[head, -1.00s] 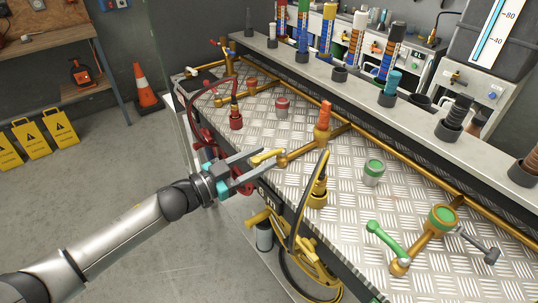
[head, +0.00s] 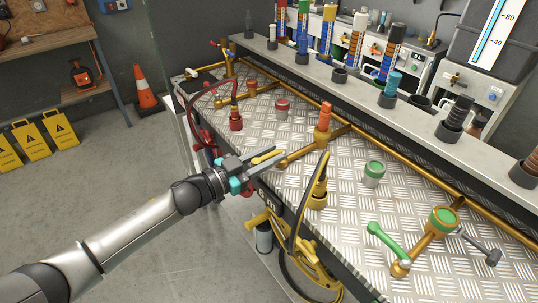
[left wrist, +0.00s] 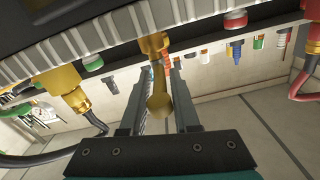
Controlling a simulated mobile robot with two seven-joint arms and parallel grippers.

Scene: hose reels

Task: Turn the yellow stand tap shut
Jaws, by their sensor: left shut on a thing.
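The yellow stand tap (head: 298,155) is a brass pipe outlet near the front edge of the metal bench, with a yellow lever (head: 264,157) at its end. My left gripper (head: 279,152) reaches in from the left, with its two grey fingers closed around the lever. In the left wrist view the brass tap (left wrist: 153,44) points down between the fingers, and its rounded lever (left wrist: 158,103) lies between them. The fingers partly hide the lever in the head view. My right gripper is not in view.
A yellow hose fitting (head: 318,195) with a black hose stands just right of the tap. A red hose fitting (head: 236,118) stands behind left. A green-handled tap (head: 387,242) is at right. Open floor lies left of the bench, with an orange cone (head: 146,88).

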